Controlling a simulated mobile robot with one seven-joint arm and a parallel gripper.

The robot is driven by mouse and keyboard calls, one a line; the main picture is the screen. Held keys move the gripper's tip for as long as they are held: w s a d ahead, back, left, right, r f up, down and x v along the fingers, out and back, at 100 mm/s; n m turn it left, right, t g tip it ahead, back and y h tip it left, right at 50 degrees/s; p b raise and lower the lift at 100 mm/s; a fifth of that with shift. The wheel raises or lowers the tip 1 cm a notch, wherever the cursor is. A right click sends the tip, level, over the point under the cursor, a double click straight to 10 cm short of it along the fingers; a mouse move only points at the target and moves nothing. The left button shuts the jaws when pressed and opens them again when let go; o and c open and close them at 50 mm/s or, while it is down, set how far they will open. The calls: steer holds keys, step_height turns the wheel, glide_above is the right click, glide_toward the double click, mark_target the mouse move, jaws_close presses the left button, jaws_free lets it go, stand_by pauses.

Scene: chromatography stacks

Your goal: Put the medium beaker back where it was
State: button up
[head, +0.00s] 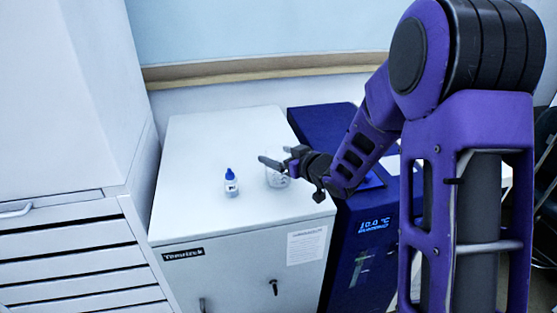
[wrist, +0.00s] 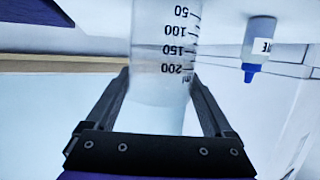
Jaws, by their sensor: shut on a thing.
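A clear beaker (head: 277,176) with black volume marks is at the right part of the white cabinet top (head: 200,145). In the wrist view the beaker (wrist: 163,60) sits between my gripper's two dark fingers, its printed numbers appearing upside down. My gripper (head: 272,160) reaches in from the right and is shut on the beaker. The head view does not show clearly whether the beaker's base touches the cabinet top.
A small white bottle with a blue cap (head: 231,184) stands left of the beaker; it also shows in the wrist view (wrist: 258,45). A dark blue unit (head: 365,245) with a temperature display adjoins on the right. A grey drawer cabinet (head: 75,250) stands left.

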steer(key=shift+f, duration=0.35)
steer(key=shift+f, duration=0.15)
steer(key=o, duration=1.6)
steer(key=shift+c, duration=0.2)
steer(key=shift+r, duration=0.4)
steer(key=p+v, duration=0.1)
steer(key=v, duration=1.1)
steer(key=shift+f, duration=0.1)
